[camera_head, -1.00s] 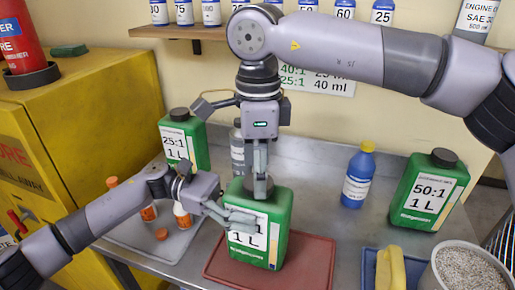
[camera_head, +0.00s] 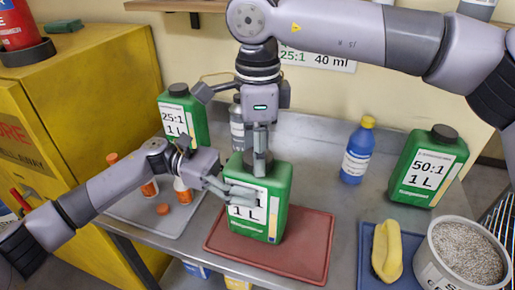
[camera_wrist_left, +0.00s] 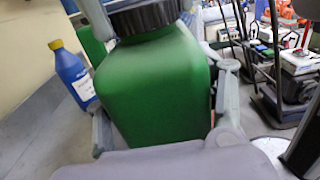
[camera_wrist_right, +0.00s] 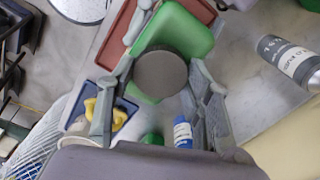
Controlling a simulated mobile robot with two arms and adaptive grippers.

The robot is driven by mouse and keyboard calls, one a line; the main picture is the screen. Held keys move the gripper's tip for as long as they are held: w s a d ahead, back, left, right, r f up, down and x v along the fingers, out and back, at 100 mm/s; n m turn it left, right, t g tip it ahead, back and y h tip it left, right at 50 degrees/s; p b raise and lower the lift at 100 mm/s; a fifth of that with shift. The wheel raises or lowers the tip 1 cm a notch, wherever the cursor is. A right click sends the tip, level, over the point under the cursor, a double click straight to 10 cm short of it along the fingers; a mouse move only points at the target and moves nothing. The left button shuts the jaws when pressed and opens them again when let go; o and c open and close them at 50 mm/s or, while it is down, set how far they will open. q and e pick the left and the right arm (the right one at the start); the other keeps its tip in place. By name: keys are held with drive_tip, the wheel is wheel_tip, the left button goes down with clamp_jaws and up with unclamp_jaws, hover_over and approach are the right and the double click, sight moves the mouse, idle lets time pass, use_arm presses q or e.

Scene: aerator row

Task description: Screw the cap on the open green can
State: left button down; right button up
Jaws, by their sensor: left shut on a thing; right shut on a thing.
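The green can (camera_head: 272,205) stands upright on the red tray in the head view, with a white label partly covered by my left gripper. My left gripper (camera_head: 240,197) is shut on the can's body from the left. The can also fills the middle of the left wrist view (camera_wrist_left: 160,85). My right gripper (camera_head: 261,150) points straight down over the can and is shut on the dark round cap (camera_wrist_right: 160,74). The cap sits at the can's neck in the head view; how far it is threaded cannot be seen.
The red tray (camera_head: 300,262) lies under the can. A blue bottle (camera_head: 356,155) and a capped 50:1 can (camera_head: 428,170) stand to the right. A capped 25:1 can (camera_head: 183,117) stands behind left. A yellow sponge (camera_head: 387,250) and a granule bucket (camera_head: 465,255) are at front right.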

drive_tip(key=c, duration=0.4)
use_arm(q)
drive_tip(key=shift+s, duration=0.1)
use_arm(e)
drive_tip(key=m, duration=0.5)
drive_tip(key=o, duration=1.4)
drive_tip(key=shift+c, duration=0.2)
wheel_tip(320, 180, up, 12)
